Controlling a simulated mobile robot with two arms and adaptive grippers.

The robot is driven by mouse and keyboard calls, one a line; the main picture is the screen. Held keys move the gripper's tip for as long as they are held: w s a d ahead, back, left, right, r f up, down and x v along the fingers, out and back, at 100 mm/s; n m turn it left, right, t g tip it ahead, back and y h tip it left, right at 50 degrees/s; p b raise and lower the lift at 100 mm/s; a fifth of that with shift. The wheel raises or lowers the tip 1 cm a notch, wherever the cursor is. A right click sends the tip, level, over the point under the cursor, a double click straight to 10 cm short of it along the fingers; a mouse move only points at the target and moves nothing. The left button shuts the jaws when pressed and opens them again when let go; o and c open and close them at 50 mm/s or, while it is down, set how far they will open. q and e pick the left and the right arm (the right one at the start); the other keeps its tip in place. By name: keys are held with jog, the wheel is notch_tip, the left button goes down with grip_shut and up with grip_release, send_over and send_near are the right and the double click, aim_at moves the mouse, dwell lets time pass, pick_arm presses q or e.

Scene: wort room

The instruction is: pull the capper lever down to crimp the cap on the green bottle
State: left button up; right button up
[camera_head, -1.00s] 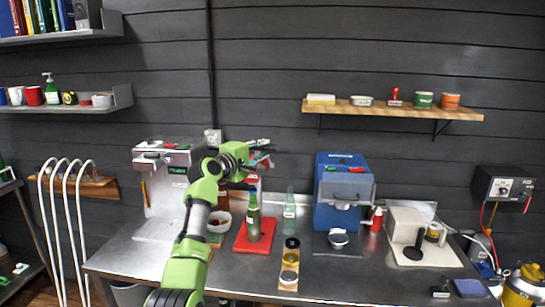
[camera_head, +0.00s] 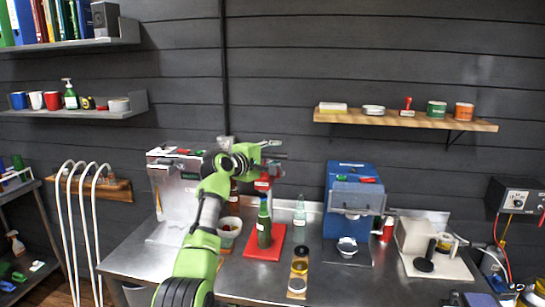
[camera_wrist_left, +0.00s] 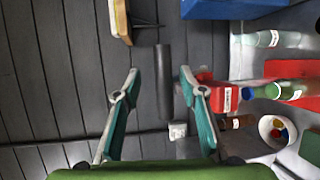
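The green bottle (camera_head: 264,228) stands upright on the red base (camera_head: 280,240) of the capper. The capper's red head (camera_head: 264,183) is above it, partly hidden by my left gripper. My left gripper (camera_head: 272,151) is up at the capper's top, against the dark wall. In the left wrist view its two teal fingers (camera_wrist_left: 161,98) are spread apart. A dark bar (camera_wrist_left: 164,75), seemingly the capper lever, shows between them with gaps on both sides. The wrist view also shows the green bottle (camera_wrist_left: 284,90) and red capper head (camera_wrist_left: 224,97). My right gripper is out of view.
A clear bottle (camera_head: 300,214) stands right of the capper, and a bowl (camera_head: 230,228) stands left. A grey machine (camera_head: 172,190) and a blue machine (camera_head: 352,200) flank them. Jars (camera_head: 299,268) stand in front. A wooden shelf (camera_head: 400,119) hangs at right.

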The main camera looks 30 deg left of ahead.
pick_arm(q)
jog(key=shift+r, duration=0.25)
jog(key=shift+f, duration=0.1)
jog(key=shift+s+a, duration=0.1)
jog(key=shift+s, duration=0.25)
jog(key=s+a+r, duration=0.1)
jog(key=s, duration=1)
jog(key=shift+r, duration=0.15)
jog(key=shift+a, duration=0.15)
